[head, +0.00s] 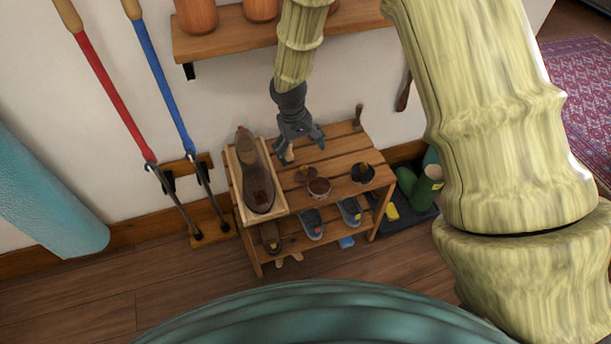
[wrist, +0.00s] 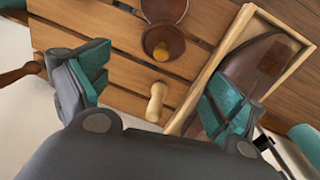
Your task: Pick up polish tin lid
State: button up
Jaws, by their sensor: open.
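My gripper (head: 302,148) is open above the back of the slatted wooden rack (head: 338,146). In the wrist view its two fingers (wrist: 155,88) are spread wide, with a pale wooden peg-like handle (wrist: 156,102) showing between them. Beyond the handle is a small brown round piece with a yellow knob (wrist: 165,43); it also shows in the head view (head: 306,173). In front of it is a round tin-like piece with a reddish-brown face and pale rim (head: 319,187), cut off in the wrist view (wrist: 165,9). A dark round piece (head: 363,173) lies to the right. I cannot tell which is the lid.
A wooden tray (head: 238,183) holding a brown shoe (head: 257,185) takes up the rack's left end, close to one finger. Shoes (head: 311,222) stand on the lower shelf. Green boots (head: 426,188) stand at the right. A wall shelf with pots (head: 225,42) is above.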

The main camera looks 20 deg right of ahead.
aim_at(304, 168)
jog(key=f, duration=0.5)
jog(key=shift+d+b, duration=0.3)
jog(key=shift+b, duration=0.05)
jog(key=shift+s+d+f+b, duration=0.15)
jog(key=shift+f+b, duration=0.2)
jog(key=shift+f, duration=0.95)
jog(key=shift+s+d+f+b, duration=0.15)
jog(key=shift+f+b, duration=0.15)
jog(key=shift+f, duration=0.95)
jog(key=c, duration=0.9)
jog(key=shift+r, duration=0.1)
